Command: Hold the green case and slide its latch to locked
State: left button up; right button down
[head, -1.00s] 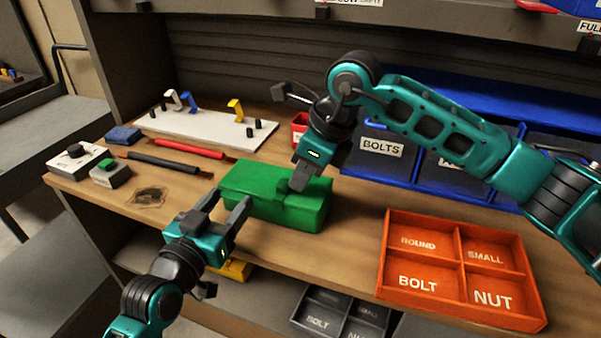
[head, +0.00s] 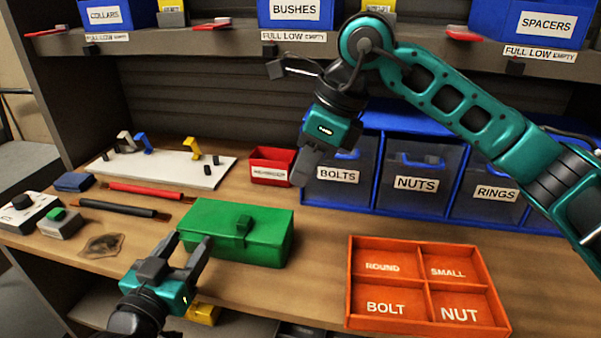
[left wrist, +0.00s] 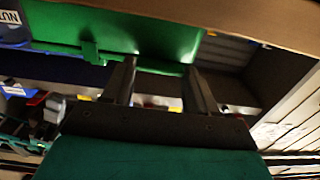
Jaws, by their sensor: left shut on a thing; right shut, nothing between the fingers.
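The green case (head: 262,246) lies closed on the wooden bench in the head view, its green latch (head: 243,226) standing out near the middle of its front upper edge. My left gripper (head: 188,240) is shut on the case's left end. The case (left wrist: 160,30) and latch (left wrist: 90,52) also show in the left wrist view, beyond the left fingers (left wrist: 160,82). My right gripper (head: 301,177) is shut and empty, above and right of the case, apart from the latch. I cannot tell whether the latch is locked.
An orange divided tray (head: 349,290) lies to the right. Blue bins (head: 338,185) and a small red bin (head: 270,166) stand behind. A white board with hooks (head: 190,172), red and black rods (head: 120,208) and small switch boxes (head: 58,225) lie to the left.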

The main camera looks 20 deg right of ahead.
pick_arm(q)
jog(key=o, duration=1.4)
